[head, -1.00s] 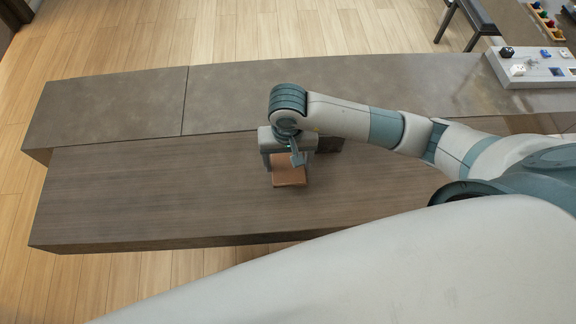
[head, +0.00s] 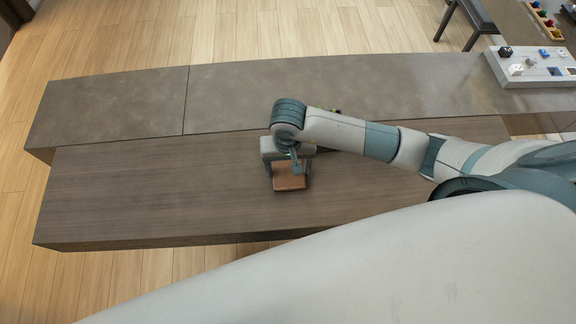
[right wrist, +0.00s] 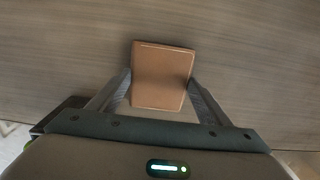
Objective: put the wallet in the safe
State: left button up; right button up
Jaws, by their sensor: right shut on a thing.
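The wallet (head: 289,178) is a flat tan-brown rectangle over the dark wood counter. It also shows in the right wrist view (right wrist: 161,75), between the two fingers. My right gripper (head: 287,180) comes down from above and is shut on the wallet, with one finger at each side edge. I cannot tell whether the wallet touches the counter or hangs just above it. I cannot make out the safe. A dark shape (right wrist: 68,108) shows at the lower left of the right wrist view, partly hidden by the gripper body. My left gripper is not in view.
The wood counter (head: 130,195) is clear to the left of the gripper. A bare grey-brown raised ledge (head: 240,95) runs behind it. A white tray with small items (head: 530,68) stands at the far right. My right arm covers the counter's right part.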

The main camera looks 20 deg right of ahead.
aim_at(288, 171)
jog(key=shift+f, duration=0.15)
jog(key=o, duration=1.1)
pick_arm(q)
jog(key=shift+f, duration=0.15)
pick_arm(e)
jog(key=shift+r, duration=0.4)
notch_tip(288, 171, up, 5)
jog(key=shift+b, duration=0.9)
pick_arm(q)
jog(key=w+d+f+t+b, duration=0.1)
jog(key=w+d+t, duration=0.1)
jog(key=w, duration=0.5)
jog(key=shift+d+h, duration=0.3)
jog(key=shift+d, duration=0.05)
pick_arm(e)
jog(key=shift+r, duration=3.25)
